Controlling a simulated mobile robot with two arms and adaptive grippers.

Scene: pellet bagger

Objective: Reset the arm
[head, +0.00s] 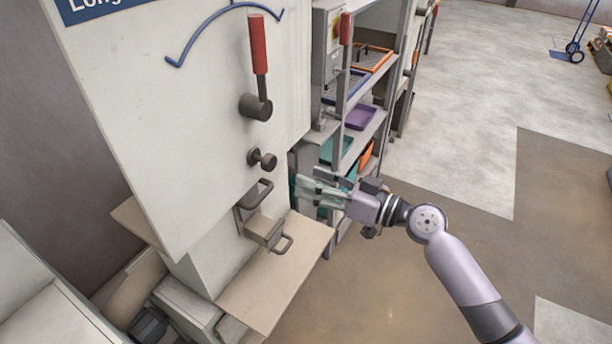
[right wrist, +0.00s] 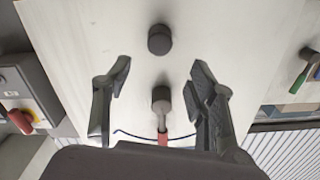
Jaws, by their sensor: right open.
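My right gripper (head: 308,190) is open and empty. In the head view it is to the right of the white machine's front (head: 160,120), below the level of the red-handled lever. The lever's red handle (head: 258,45) points up from its dark hub (head: 256,107). In the right wrist view the machine front lies ahead of the open fingers (right wrist: 160,75), with the hub (right wrist: 162,97) between them in the picture and the red handle (right wrist: 163,138) partly hidden by the gripper body. The fingers appear apart from the lever. My left gripper is not in view.
A dark knob (head: 262,160) sits below the lever. Below it are a dark handle (head: 257,194), a drawer-like box (head: 265,231) and a tan ledge (head: 285,275). A blue arc (head: 205,30) marks the panel. A shelf rack (head: 365,130) stands behind my gripper. Open floor (head: 470,120) lies right.

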